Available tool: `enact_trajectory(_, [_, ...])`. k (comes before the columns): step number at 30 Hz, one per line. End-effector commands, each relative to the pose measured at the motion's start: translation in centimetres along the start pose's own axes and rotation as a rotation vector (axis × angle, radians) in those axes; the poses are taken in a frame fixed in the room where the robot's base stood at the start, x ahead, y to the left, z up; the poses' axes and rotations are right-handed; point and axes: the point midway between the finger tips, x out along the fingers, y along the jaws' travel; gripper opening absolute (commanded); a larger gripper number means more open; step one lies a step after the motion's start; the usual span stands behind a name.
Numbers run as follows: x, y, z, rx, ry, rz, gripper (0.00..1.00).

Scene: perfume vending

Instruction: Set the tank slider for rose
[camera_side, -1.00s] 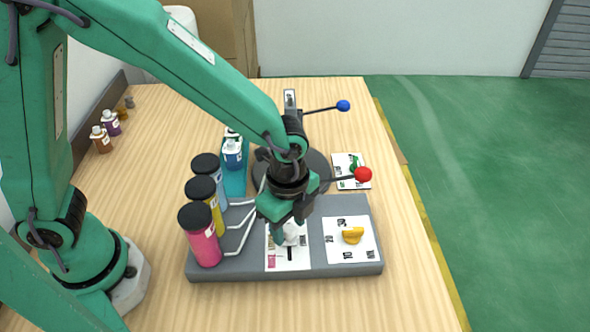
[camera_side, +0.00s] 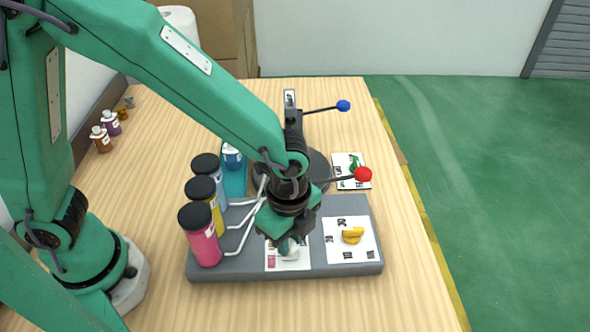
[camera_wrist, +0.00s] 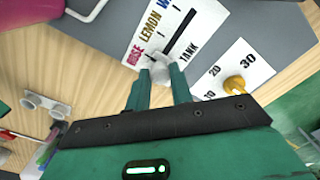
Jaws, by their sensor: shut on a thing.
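The tank slider is a white knob (camera_wrist: 158,65) on a white label plate (camera_wrist: 197,28) with a dark slot. My gripper (camera_wrist: 161,80) is shut on the knob, one finger on each side. The knob is at the ROSE end of the slot, near the ROSE mark; the fingers partly hide it, so its exact alignment is unclear. The LEMON word and another partly cut-off word lie farther along. In the side view my gripper (camera_side: 286,243) is low over the plate (camera_side: 272,265), with the knob (camera_side: 290,250) barely showing beneath it.
Pink (camera_side: 203,240), yellow (camera_side: 206,205) and blue (camera_side: 210,178) tanks stand left of my gripper on the grey base (camera_side: 230,273). A yellow dial (camera_side: 352,236) is to its right. A red-ball lever (camera_side: 363,174) and a blue-ball lever (camera_side: 343,106) stick out behind.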

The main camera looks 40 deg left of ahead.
Motion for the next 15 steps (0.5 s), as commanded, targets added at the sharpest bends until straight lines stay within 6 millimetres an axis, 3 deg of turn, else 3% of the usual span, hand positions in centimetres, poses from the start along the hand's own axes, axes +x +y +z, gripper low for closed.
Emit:
enact_trajectory(11, [-0.03, 0.58, -0.55, 0.006, 0.0, 0.0, 0.0])
enact_trajectory(12, [-0.03, 0.58, -0.54, 0.005, 0.0, 0.0, 0.28])
enact_trajectory(15, [-0.03, 0.56, -0.51, 0.005, 0.0, -0.001, 0.44])
